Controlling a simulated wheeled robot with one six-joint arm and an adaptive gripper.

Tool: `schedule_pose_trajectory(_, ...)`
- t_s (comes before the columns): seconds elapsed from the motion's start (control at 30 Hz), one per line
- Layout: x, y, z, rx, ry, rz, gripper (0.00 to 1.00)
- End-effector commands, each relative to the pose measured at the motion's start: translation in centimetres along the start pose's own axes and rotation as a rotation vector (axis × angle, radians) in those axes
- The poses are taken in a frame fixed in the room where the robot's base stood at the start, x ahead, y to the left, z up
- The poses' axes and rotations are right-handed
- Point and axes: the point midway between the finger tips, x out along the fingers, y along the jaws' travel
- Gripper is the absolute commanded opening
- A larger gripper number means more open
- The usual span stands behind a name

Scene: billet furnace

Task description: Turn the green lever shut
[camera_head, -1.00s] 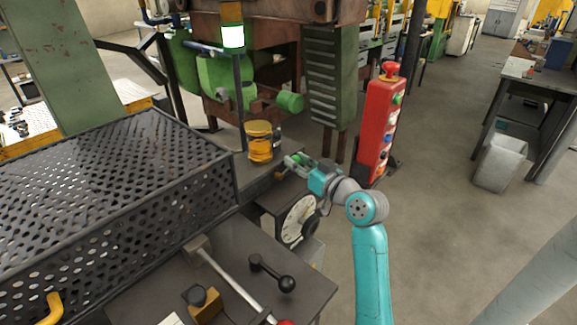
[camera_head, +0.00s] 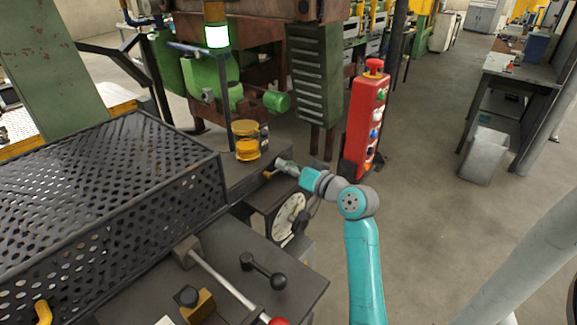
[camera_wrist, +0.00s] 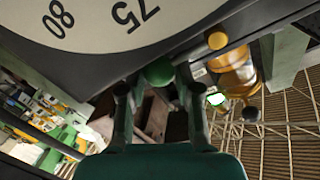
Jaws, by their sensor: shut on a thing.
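The green lever shows in the wrist view as a round green knob (camera_wrist: 158,72), just below the dial's edge. My gripper (camera_wrist: 157,88) has a finger on each side of this knob and is shut on it. The lever's shaft is hidden, so I cannot tell its angle. In the head view my gripper (camera_head: 281,165) is at the edge of the dark bench, above and beside the white dial (camera_head: 287,217). The knob cannot be made out there.
An amber-and-yellow cylinder (camera_head: 246,140) stands close left of my gripper. A red button box (camera_head: 364,120) stands to the right. A black-knobbed lever (camera_head: 264,270) and a perforated guard (camera_head: 120,185) are nearer. Open floor lies right.

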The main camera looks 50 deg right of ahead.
Motion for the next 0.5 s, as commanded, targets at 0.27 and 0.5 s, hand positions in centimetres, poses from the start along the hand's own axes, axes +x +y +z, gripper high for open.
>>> schedule_pose_trajectory(0.27,0.18,0.0,1.03,0.008,-0.024,-0.003,0.0)
schedule_pose_trajectory(0.5,0.15,0.02,0.92,0.007,-0.023,-0.002,0.62)
